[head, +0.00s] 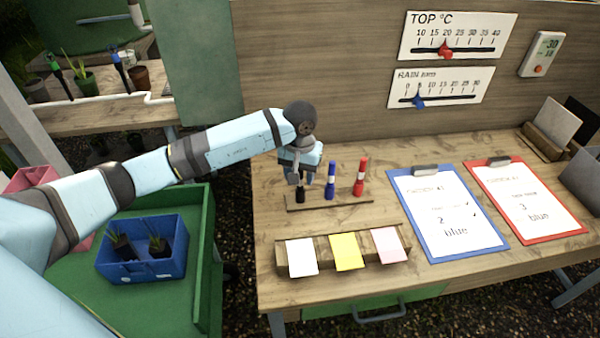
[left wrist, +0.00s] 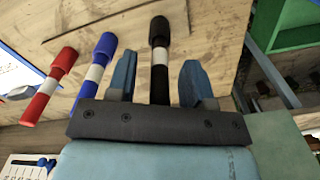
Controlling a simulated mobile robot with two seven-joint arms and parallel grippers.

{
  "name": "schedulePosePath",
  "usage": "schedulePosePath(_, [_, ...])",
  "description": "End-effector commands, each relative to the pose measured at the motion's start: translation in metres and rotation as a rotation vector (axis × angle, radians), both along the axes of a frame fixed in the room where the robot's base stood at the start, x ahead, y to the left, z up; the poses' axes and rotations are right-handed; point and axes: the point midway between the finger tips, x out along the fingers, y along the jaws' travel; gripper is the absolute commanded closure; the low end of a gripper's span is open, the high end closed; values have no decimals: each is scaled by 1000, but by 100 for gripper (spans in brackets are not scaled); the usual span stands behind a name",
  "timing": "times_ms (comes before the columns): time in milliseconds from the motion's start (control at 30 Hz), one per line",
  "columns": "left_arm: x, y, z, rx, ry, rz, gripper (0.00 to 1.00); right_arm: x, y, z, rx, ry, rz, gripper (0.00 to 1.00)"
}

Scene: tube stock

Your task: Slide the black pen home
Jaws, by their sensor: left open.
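The black pen (head: 300,194) stands upright at the left end of a low wooden pen strip (head: 342,202) in the head view. In the left wrist view the black pen (left wrist: 160,65), with a white band, runs between the two fingers. My left gripper (head: 303,172) is open over it, pointing down; in the left wrist view, my left gripper (left wrist: 159,82) has a gap on each side of the pen. The blue pen (head: 330,182) and red pen (head: 359,179) stand in the same strip to the right. My right gripper is not in view.
White, yellow and pink note pads (head: 347,252) sit in a rack in front of the strip. A blue clipboard (head: 420,241) and a red clipboard (head: 559,236) lie to the right. A board with two gauges (head: 455,38) stands behind. Bare wood surrounds the strip.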

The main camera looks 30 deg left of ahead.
Motion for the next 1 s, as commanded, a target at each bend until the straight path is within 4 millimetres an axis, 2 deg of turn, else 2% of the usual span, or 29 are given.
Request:
schedulePosePath(167, [1,0,15,1,-3,-1,53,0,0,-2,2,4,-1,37])
schedulePosePath(500, [1,1,90,2,-6,0,53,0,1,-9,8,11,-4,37])
schedulePosePath(700, [1,0,124,0,-4,-1,53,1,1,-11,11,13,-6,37])
schedulePosePath(833, [1,0,135,0,-1,0,53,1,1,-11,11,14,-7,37])
schedulePosePath(1000, [0,0,138,0,0,0,53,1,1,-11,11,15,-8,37])
